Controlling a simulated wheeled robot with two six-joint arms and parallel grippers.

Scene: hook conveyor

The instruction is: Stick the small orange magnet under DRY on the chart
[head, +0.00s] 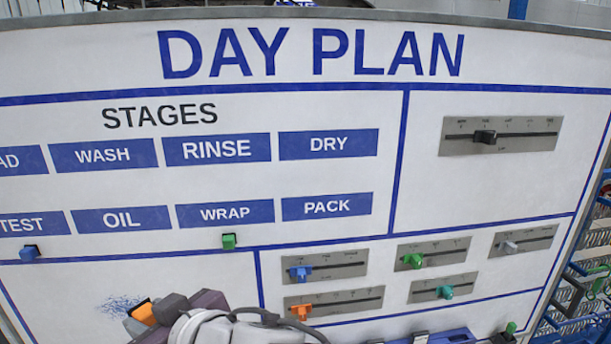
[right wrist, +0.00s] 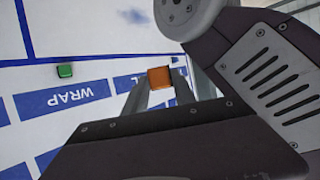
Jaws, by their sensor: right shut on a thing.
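The DAY PLAN chart (head: 330,225) stands upright and fills most of the head view. Its blue DRY label (head: 328,144) is at the right end of the upper STAGES row, with bare white below it, above PACK (head: 327,206). My right gripper (head: 148,315) is at the lower left of the head view, in front of the chart, below the OIL label. It is shut on the small orange magnet (head: 143,313). In the right wrist view the orange magnet (right wrist: 159,77) sits between the fingertips. My left gripper is in neither view.
A blue magnet (head: 29,252) sits under TEST and a green magnet (head: 229,241) under WRAP. Several sliders with coloured knobs, one of them orange (head: 300,311), fill the lower right panel. A black-knobbed slider (head: 485,137) is at the upper right.

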